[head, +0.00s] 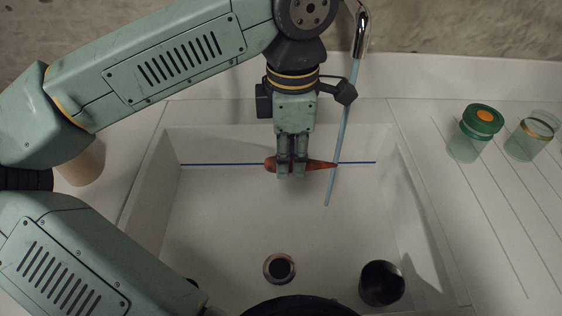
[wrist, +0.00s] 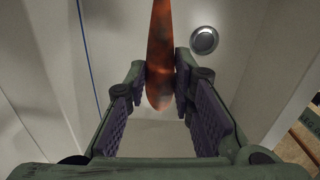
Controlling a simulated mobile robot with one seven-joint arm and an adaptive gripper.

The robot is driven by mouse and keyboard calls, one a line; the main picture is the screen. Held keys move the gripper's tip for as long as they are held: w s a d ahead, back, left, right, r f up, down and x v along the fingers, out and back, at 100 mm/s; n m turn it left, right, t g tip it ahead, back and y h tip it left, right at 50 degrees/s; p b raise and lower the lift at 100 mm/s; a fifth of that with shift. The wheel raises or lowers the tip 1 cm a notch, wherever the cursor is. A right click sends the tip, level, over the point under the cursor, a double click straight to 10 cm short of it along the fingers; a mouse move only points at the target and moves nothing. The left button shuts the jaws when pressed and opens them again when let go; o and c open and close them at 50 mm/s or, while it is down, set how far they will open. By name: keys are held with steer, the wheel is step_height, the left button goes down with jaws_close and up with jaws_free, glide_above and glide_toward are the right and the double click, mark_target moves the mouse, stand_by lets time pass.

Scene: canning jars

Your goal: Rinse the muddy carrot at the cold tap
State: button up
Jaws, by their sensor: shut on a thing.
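The carrot (head: 319,164) is held crosswise in my gripper (head: 291,174) over the white sink (head: 225,220), its thin tip pointing right. In the wrist view the orange carrot (wrist: 160,50) has dark brown mud patches, and the finger pads of my gripper (wrist: 161,85) press on both its sides near one end. The metal tap (head: 361,35) is at the top of the head view. A thin blue water stream (head: 345,125) runs down from it into the sink. The stream crosses the picture at the carrot's tip; I cannot tell whether it touches. The fingers hide the carrot's middle.
A blue line (head: 220,164) runs across the sink. The drain (head: 280,268) and a dark round cup-like thing (head: 382,284) are nearer. A green-lidded jar (head: 467,145) and an open jar (head: 526,142) stand on the right drainboard. A tan cup (head: 82,166) stands left.

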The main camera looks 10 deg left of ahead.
steer(key=shift+w+d+f+b, duration=0.2)
steer(key=shift+w+d, duration=0.1)
steer(key=shift+w, duration=0.55)
steer(key=shift+w+d+f+b, duration=0.15)
steer(key=shift+w+d+b, duration=0.1)
steer(key=shift+w, duration=0.6)
steer(key=shift+w+d+f+b, duration=0.2)
steer(key=shift+w+d, duration=0.1)
steer(key=shift+w, duration=0.55)
steer(key=shift+d, duration=0.15)
steer(key=shift+s+d, duration=0.2)
steer(key=shift+d, duration=0.25)
steer(key=shift+a, duration=0.15)
steer(key=shift+w+a, duration=0.2)
steer(key=shift+a, duration=0.3)
